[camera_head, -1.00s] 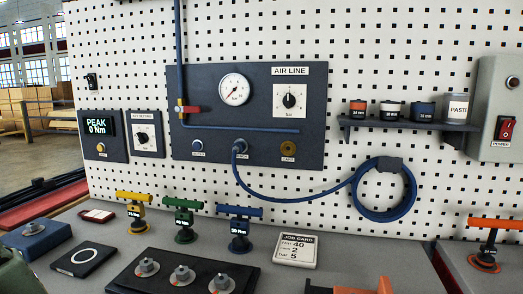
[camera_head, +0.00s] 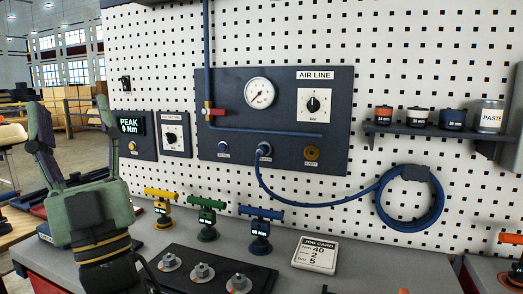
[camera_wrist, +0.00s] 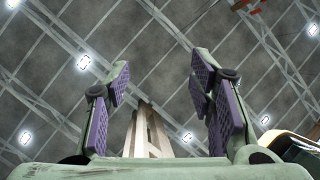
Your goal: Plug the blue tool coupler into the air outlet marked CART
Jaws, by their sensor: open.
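The blue tool coupler (camera_head: 263,149) sits at the middle outlet of the dark air-line panel (camera_head: 275,85), with its blue hose running right to a coil. A brass outlet (camera_head: 311,153) is to its right, with nothing in it. Another outlet (camera_head: 223,146) with a blue-grey face is to the left. The small labels under the outlets are too small to read surely. My green gripper (camera_head: 70,102) is at the left of the head view, fingers up, open and empty, well apart from the coupler.
A blue hose coil (camera_head: 410,197) hangs on the pegboard at right, below a shelf (camera_head: 430,131) of small pots. Yellow (camera_head: 161,194), green (camera_head: 206,204) and blue (camera_head: 261,214) torque tools stand below the panel. A job card (camera_head: 316,254) lies on the bench.

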